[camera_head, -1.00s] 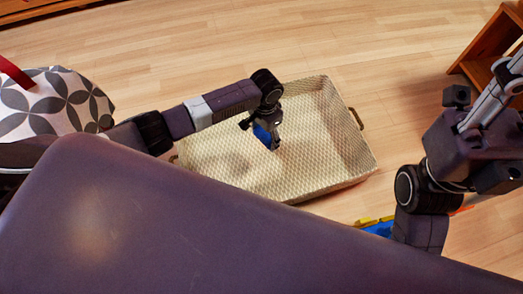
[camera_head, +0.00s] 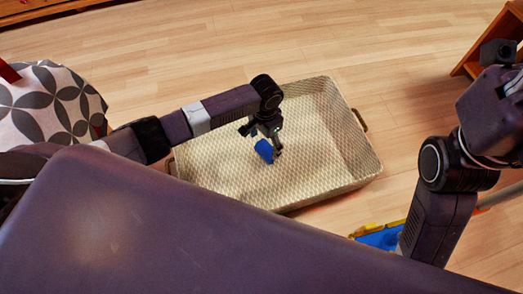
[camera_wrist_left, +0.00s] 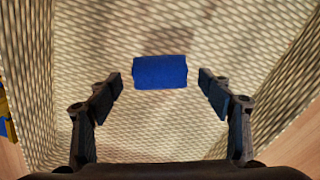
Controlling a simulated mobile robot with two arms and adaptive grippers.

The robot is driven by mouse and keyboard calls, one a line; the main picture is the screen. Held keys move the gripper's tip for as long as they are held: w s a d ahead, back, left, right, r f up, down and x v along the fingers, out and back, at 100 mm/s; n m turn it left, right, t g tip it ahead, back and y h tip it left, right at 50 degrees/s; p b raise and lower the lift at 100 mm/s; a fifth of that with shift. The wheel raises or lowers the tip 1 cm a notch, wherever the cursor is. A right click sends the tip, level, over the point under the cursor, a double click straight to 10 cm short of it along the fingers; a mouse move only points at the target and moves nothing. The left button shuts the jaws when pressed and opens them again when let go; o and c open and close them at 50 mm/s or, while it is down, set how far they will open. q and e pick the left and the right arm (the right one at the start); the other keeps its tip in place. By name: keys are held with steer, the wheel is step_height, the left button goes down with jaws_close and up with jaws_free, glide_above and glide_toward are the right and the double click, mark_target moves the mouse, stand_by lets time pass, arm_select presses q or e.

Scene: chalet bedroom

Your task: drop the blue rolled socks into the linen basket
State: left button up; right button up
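The blue rolled socks (camera_head: 264,151) show below my left gripper, within the outline of the pale woven linen basket (camera_head: 335,178). My left gripper (camera_head: 262,136) is over the basket and open. In the left wrist view the socks (camera_wrist_left: 160,72) lie ahead of the two spread fingertips (camera_wrist_left: 159,84), with a gap on each side. I cannot tell whether the socks rest on the basket floor or are still in the air.
A grey-and-white patterned round item (camera_head: 50,105) stands at the left. A wooden piece of furniture (camera_head: 482,50) is at the upper right. A blue and yellow object (camera_head: 378,237) lies on the floor right of the basket's near side. Open wood floor (camera_head: 215,55) extends beyond the basket.

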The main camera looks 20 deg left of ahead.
arm_select(q)
steer(key=shift+o, duration=0.6)
step_height(320, 180, up, 12)
stand_by(0.5)
